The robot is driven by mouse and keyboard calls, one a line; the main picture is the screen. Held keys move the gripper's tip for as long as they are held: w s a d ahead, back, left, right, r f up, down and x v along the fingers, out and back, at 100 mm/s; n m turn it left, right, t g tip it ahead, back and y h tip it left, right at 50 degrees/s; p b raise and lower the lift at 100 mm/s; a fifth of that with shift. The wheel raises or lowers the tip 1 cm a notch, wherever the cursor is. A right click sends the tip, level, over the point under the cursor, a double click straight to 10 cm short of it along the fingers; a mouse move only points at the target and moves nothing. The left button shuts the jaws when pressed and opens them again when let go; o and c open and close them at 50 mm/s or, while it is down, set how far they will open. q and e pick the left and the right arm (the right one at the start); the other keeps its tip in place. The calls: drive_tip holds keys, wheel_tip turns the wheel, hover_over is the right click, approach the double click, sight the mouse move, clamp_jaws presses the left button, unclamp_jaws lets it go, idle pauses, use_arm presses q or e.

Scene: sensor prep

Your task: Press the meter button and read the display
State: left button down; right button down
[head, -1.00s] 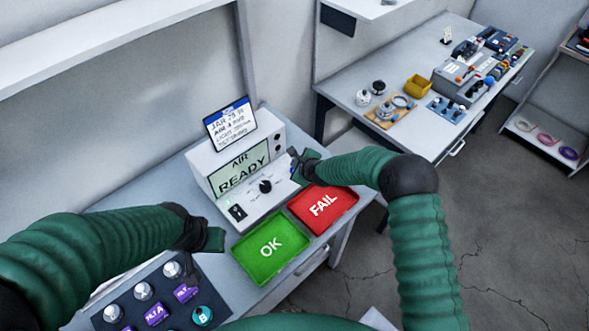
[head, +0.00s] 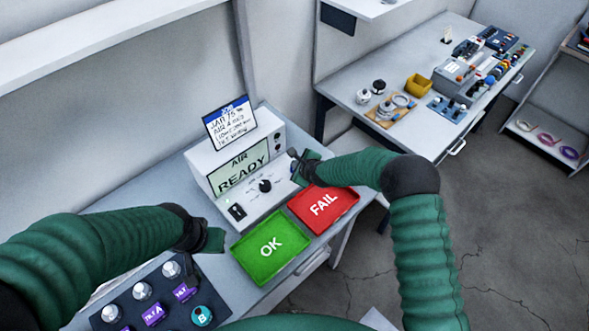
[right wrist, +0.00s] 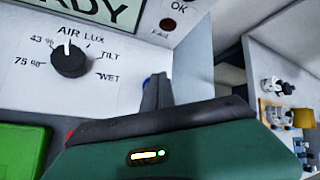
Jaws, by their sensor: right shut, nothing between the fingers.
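The meter (head: 203,158) is a pale box on the bench, and its display (head: 240,168) reads "AIR READY". Its black dial (head: 265,186) also shows in the right wrist view (right wrist: 70,60), pointing up near "AIR". My right gripper (head: 294,157) is shut and empty at the right end of the meter's front panel. In the right wrist view its dark fingers (right wrist: 157,90) stand in front of a small blue spot (right wrist: 147,80), mostly hidden; I cannot tell if they touch it. My left gripper (head: 215,239) is left of the green tray; its jaws are unclear.
A green OK tray (head: 248,247) and a red FAIL tray (head: 347,205) lie in front of the meter. A card (head: 230,123) stands on top of it. A dark rack (head: 105,308) with jars and purple labelled pieces is at lower left. A second bench (head: 350,84) stands at upper right.

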drive_tip(key=shift+f+b, duration=0.45)
drive_tip(key=shift+b, duration=0.05)
idle(0.5)
drive_tip(key=shift+r, duration=0.15)
drive_tip(key=shift+r+p, duration=0.6)
drive_tip(key=shift+r, duration=0.15)
wheel_tip(320, 180, up, 5)
drive_tip(key=p, duration=0.3)
idle(0.5)
idle(0.3)
